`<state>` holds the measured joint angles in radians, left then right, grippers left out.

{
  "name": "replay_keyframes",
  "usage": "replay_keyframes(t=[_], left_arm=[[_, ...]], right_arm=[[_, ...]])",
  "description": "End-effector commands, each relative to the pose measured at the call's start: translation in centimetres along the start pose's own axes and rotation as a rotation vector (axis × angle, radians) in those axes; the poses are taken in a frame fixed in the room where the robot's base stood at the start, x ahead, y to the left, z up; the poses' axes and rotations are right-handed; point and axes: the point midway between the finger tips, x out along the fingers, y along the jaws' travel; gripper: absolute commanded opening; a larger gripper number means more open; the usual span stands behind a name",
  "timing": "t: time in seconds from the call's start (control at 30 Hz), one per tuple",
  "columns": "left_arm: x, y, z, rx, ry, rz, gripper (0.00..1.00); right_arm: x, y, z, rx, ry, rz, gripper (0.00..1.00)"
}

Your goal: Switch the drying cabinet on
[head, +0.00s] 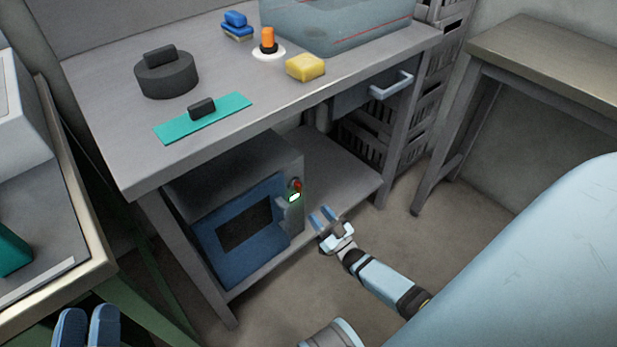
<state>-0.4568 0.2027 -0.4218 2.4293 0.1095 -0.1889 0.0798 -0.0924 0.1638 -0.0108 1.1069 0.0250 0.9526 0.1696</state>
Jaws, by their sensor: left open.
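The drying cabinet (240,205) stands on the lower shelf of the grey bench. It has a grey body and a blue front door with a dark window, and the door looks shut. On the narrow panel at its right front edge are a red knob or button (296,185) and a small lit greenish-white display (294,197). My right gripper (320,214) is just right of this panel, apart from it, with its two blue fingers spaced and nothing between them. My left gripper (87,326) is open and empty at the bottom left, far from the cabinet.
The bench top (225,75) carries a dark round weight (167,80), a teal strip (228,115), a yellow block (305,67), an orange-topped item (268,40) and a clear bin (340,20). A drawer handle (391,85) juts out. The shelf right of the cabinet is clear.

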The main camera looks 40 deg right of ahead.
Motion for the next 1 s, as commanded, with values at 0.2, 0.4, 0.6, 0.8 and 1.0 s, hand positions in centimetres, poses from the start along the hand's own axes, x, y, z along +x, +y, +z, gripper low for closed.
replay_keyframes(t=[0.2, 0.4, 0.6, 0.8, 1.0], left_arm=[[0.1, 0.1, -0.7, 0.004, 0.023, -0.002, 0.43], [0.1, 0.2, -0.9, 0.003, 0.032, -0.001, 0.43], [0.0, 0.2, -0.9, 0.002, 0.034, -0.001, 0.43], [0.0, 0.2, -0.9, 0.001, 0.031, -0.001, 0.43], [-0.1, 0.2, -1.0, -0.002, 0.031, -0.003, 0.43]], right_arm=[[-3.7, 0.0, 0.0, 0.0, -0.001, 0.0, 0.39], [-4.8, 0.0, 0.0, 0.0, 0.001, 0.0, 0.39], [-4.8, 0.0, 0.0, 0.0, 0.001, 0.0, 0.39], [-4.8, 0.0, 0.0, 0.0, 0.001, 0.0, 0.39], [-4.8, 0.0, 0.0, 0.0, 0.001, 0.0, 0.39]])
